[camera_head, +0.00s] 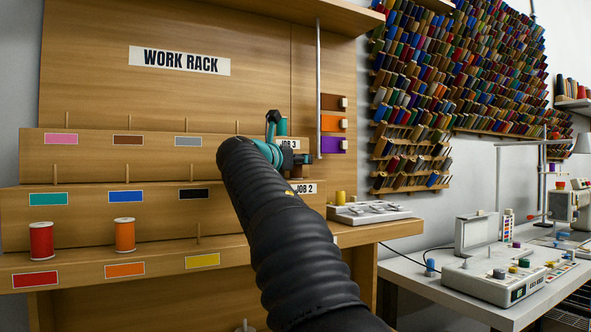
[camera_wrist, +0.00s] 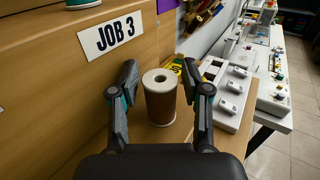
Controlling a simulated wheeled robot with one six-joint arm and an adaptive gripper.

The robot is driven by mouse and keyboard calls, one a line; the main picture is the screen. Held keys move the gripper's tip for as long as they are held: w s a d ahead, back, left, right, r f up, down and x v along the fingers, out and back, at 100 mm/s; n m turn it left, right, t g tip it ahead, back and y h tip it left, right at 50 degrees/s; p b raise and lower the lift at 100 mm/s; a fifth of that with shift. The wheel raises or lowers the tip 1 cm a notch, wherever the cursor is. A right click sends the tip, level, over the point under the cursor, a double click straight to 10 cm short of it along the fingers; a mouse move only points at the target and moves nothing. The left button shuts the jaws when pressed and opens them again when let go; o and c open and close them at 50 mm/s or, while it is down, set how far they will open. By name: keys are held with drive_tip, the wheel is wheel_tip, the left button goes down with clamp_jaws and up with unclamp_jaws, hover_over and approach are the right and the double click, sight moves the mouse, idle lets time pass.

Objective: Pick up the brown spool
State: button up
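The brown spool (camera_wrist: 161,101), with pale ends and a hole in its top, stands upright on a wooden ledge (camera_wrist: 150,133) in the wrist view. My gripper (camera_wrist: 161,80) is open, with one finger on each side of the spool. A small gap shows on the left, and the right finger is very near the spool; I cannot tell if it touches. In the head view my gripper (camera_head: 285,156) is at the right end of the work rack (camera_head: 85,70), near the JOB 3 and JOB 2 labels. My arm mostly hides the spool there.
A red spool (camera_head: 41,240) and an orange spool (camera_head: 125,236) stand on the lower left tier. A teal spool (camera_wrist: 83,3) is on the ledge above JOB 3 (camera_wrist: 110,33). A yellow spool (camera_head: 340,198) and a white tray (camera_head: 368,212) are to the right.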

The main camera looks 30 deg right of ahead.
sight(297, 180)
drive_tip(key=c, duration=0.7)
drive_tip(key=shift+c, duration=0.2)
drive_tip(key=shift+r, duration=0.1)
drive_tip(key=shift+r+p, duration=0.4)
drive_tip(key=shift+r, duration=0.15)
wheel_tip(297, 180, up, 4)
drive_tip(key=shift+s+d+f+p, duration=0.1)
drive_tip(key=shift+s+f+p, duration=0.1)
drive_tip(key=shift+p, duration=0.75)
drive_tip(key=s+d+r+p, duration=0.1)
drive_tip(key=s+d+r, duration=0.4)
drive_tip(key=s, duration=0.4)
drive_tip(key=shift+s+d+r, duration=0.35)
drive_tip(key=shift+r, duration=0.2)
